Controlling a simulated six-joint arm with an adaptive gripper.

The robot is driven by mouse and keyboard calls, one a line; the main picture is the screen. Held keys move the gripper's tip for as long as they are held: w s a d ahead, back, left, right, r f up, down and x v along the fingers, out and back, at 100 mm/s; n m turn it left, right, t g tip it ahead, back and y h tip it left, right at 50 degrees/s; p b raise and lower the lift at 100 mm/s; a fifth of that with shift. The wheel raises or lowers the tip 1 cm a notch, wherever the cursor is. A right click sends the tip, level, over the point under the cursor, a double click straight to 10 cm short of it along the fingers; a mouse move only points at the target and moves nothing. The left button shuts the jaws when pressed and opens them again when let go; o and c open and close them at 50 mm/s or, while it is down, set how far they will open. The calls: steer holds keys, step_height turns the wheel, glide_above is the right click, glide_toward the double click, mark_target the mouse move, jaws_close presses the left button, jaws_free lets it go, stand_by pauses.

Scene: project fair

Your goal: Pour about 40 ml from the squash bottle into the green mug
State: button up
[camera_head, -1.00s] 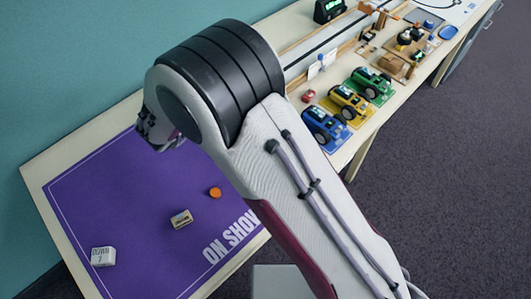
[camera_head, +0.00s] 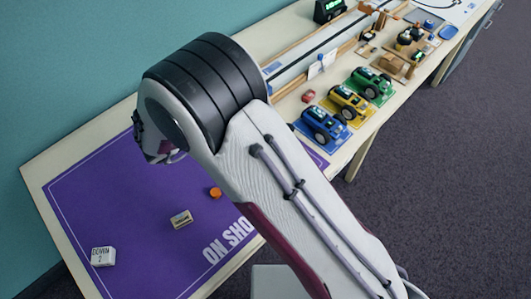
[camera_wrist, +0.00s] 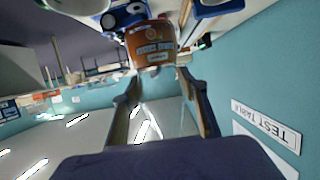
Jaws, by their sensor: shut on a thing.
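In the wrist view the squash bottle (camera_wrist: 152,48) shows as an orange-brown body with a printed label, just beyond my fingers. My gripper (camera_wrist: 160,88) is shut on it, with one dark finger on each side and a clear part between them. The wrist picture is upside down, with ceiling lights at the bottom. In the head view my arm hides the bottle and most of the gripper. I cannot make out the green mug in either view. The liquid level and any pouring stream cannot be told.
A purple mat (camera_head: 110,215) holds a small orange disc (camera_head: 215,193), a small labelled block (camera_head: 181,219) and a white block (camera_head: 103,256). Blue (camera_head: 325,125), yellow (camera_head: 350,103) and green (camera_head: 372,86) model cars stand to the right. A teal wall (camera_head: 70,70) runs behind the table.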

steer(key=shift+f, duration=1.35)
